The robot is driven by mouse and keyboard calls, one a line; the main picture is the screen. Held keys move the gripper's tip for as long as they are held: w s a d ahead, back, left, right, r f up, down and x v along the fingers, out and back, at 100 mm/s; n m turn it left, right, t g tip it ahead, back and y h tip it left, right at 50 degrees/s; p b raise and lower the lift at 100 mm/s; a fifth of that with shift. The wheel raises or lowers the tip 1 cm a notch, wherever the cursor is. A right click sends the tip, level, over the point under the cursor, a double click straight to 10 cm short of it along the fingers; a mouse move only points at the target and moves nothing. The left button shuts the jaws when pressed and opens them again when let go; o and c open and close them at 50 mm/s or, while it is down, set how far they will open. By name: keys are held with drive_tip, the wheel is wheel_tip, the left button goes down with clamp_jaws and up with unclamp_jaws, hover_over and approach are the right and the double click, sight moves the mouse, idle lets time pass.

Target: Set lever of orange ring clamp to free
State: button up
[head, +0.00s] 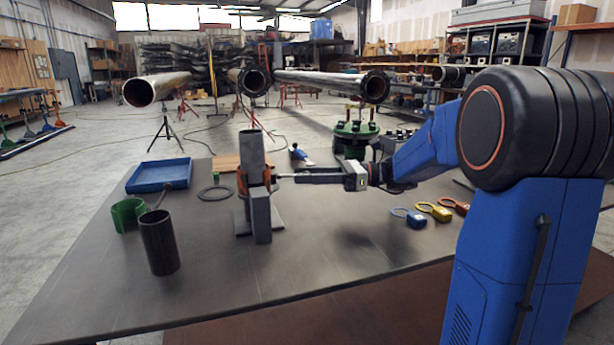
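An orange clamp-like piece (241,180) sits around a grey upright post (252,150) on the table, with a grey block (261,218) at its front. My gripper (277,177) reaches in from the right, its fingertips at the right side of the orange piece; whether they touch it I cannot tell. The fingers are seen edge-on and their gap is not clear. The lever and its setting are too small to make out. Another orange ring-shaped tool (456,206) lies at the right of the table, beside a yellow one (436,212) and a blue one (414,219).
A dark cylinder (158,243) and a green ring (127,215) stand at the left of the table. A blue tray (160,174) and a thin dark ring (215,193) lie behind. A green flanged part (355,137) stands at the back. The table's front middle is clear.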

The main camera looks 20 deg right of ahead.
clamp_jaws()
